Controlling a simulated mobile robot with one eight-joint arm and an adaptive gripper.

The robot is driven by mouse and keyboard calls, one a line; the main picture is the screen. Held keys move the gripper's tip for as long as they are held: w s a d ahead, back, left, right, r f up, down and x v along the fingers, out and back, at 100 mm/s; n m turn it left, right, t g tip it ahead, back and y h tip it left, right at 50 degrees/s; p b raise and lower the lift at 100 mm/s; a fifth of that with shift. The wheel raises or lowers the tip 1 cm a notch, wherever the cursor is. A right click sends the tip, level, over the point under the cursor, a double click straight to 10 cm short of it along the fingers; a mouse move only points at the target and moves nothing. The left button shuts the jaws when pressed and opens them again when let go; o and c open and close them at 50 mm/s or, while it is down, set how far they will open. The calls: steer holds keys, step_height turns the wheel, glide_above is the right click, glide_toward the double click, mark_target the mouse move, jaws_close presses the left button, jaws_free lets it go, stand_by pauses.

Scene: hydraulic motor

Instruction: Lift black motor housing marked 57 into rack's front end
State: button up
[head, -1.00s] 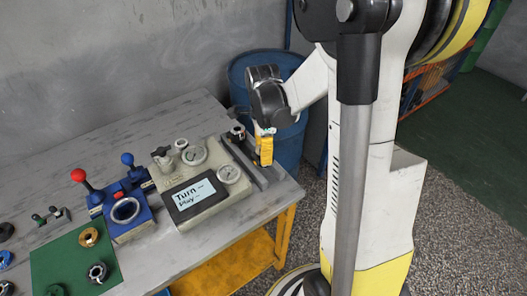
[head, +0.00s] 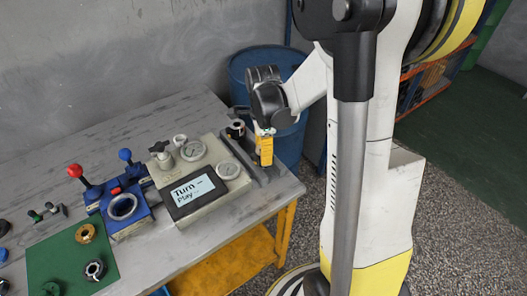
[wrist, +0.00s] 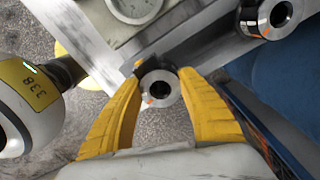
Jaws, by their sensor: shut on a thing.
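My gripper (wrist: 160,92) has its yellow fingers shut on a short black cylinder with a bright metal face, the motor housing (wrist: 160,86). No number 57 is readable on it. In the head view my gripper (head: 264,152) is at the table's right end, and its fingers hide the held housing. The grey rack (head: 243,157) is a narrow channel beside the gauge box. The held housing is at or over its front end; I cannot tell whether it touches. A second black housing (head: 236,130) sits at the rack's far end, also seen in the wrist view (wrist: 266,17).
The beige gauge box (head: 205,175) with a display stands close left of the rack. A blue fixture with levers (head: 120,205) and a green mat (head: 70,260) with several rings lie further left. A blue barrel (head: 288,145) stands behind the table.

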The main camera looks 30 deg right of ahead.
steer(key=shift+f+b, duration=0.4)
steer(key=shift+f, duration=0.1)
stand_by(0.4)
steer(key=o, duration=1.9)
steer(key=shift+r, duration=0.1)
steer(key=shift+r+p, duration=2.7)
steer(key=shift+r, duration=0.8)
